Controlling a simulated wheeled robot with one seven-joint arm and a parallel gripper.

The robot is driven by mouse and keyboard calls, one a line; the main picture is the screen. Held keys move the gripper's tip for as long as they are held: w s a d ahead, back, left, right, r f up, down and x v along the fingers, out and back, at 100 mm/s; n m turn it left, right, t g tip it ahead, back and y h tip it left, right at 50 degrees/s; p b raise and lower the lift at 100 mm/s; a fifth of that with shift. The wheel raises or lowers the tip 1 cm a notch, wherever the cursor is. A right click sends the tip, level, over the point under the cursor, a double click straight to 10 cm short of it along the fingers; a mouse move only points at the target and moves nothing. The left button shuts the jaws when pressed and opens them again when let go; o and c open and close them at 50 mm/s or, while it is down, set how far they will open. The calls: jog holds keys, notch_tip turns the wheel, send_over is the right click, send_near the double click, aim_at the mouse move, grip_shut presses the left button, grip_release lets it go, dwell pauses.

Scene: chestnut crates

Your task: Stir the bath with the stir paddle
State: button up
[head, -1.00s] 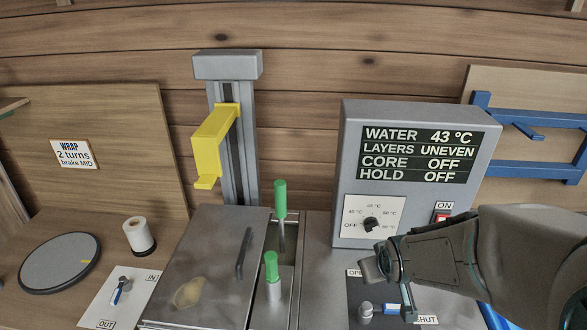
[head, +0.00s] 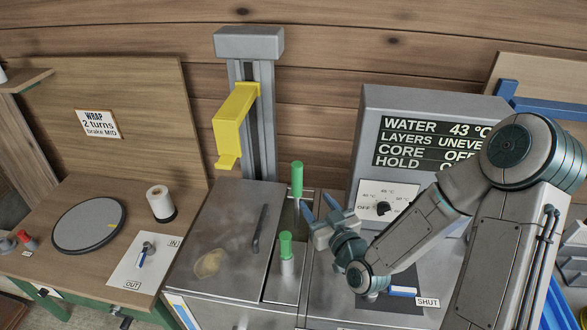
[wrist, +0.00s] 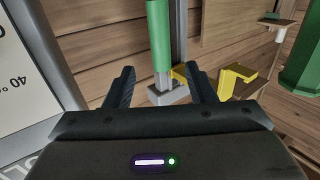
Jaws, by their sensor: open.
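Two green-handled tools stand in a narrow slot beside the steel bath. The rear one (head: 297,180) has a thin grey shaft; the front one (head: 286,246) rises from a grey cylinder. I cannot tell for sure which is the stir paddle. The bath's steel lid (head: 225,225) is closed, hiding the water. My gripper (head: 318,205) is open and empty, just right of the rear handle. In the wrist view, a green handle (wrist: 160,42) shows between the open fingers (wrist: 162,85), apart from them. Another green handle (wrist: 300,60) is at the right.
The control box (head: 365,105) reads water 43 °C and layers uneven; my arm partly covers it. A yellow bracket (head: 230,120) hangs on a grey column behind the bath. A round grey disc (head: 88,225), white roll (head: 160,204) and IN/OUT valve panel (head: 143,262) lie left.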

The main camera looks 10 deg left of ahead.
aim_at(294, 173)
jog(key=p+x, duration=0.4)
jog(key=x, duration=0.9)
jog(key=shift+w+a+r, duration=0.2)
jog(key=shift+w+a, duration=0.05)
jog(key=shift+w, duration=0.1)
grip_shut()
jog(key=shift+f, duration=0.1)
